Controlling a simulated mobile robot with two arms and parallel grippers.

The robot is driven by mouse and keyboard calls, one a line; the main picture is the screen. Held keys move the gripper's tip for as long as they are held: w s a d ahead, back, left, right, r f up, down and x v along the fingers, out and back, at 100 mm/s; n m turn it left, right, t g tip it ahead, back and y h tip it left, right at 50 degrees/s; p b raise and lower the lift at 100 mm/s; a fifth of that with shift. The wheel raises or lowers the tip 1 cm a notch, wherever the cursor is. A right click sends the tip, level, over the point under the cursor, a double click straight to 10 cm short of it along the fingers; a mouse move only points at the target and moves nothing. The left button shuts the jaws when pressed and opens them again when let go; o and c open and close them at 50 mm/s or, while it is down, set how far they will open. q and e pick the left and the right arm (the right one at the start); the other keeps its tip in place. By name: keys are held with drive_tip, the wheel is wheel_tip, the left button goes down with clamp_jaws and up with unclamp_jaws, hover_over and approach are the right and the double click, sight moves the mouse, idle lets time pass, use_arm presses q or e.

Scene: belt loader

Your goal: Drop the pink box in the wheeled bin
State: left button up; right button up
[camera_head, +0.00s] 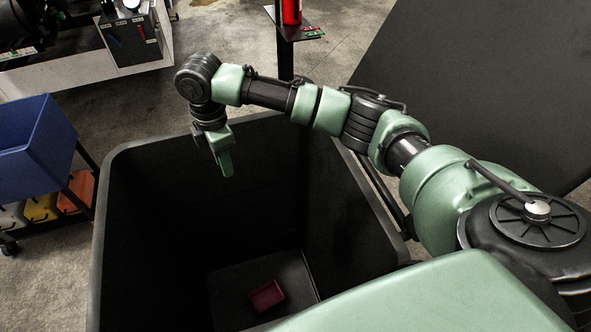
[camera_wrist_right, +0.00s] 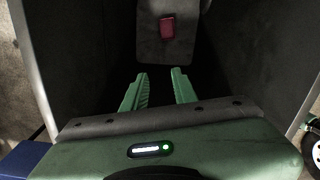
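The pink box (camera_head: 267,296) looks dark red in the shade and lies on the floor of the wheeled bin, near the front right of the bin's bottom in the head view. It also shows in the right wrist view (camera_wrist_right: 168,27), apart from the fingers. The wheeled bin (camera_head: 101,215) is large, black and open at the top. My right gripper (camera_head: 225,170) points down inside the bin's opening near the far rim. In the right wrist view its two green fingers (camera_wrist_right: 160,80) are apart with nothing between them. My left gripper is in neither view.
A blue crate (camera_head: 38,150) sits on a rack with small coloured bins (camera_head: 42,208) left of the wheeled bin. A dark post with a red cylinder (camera_head: 291,12) stands behind it. A large dark panel (camera_head: 480,90) fills the right.

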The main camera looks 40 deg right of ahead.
drive_tip(key=shift+r+b, duration=0.5)
drive_tip(key=shift+r, duration=2)
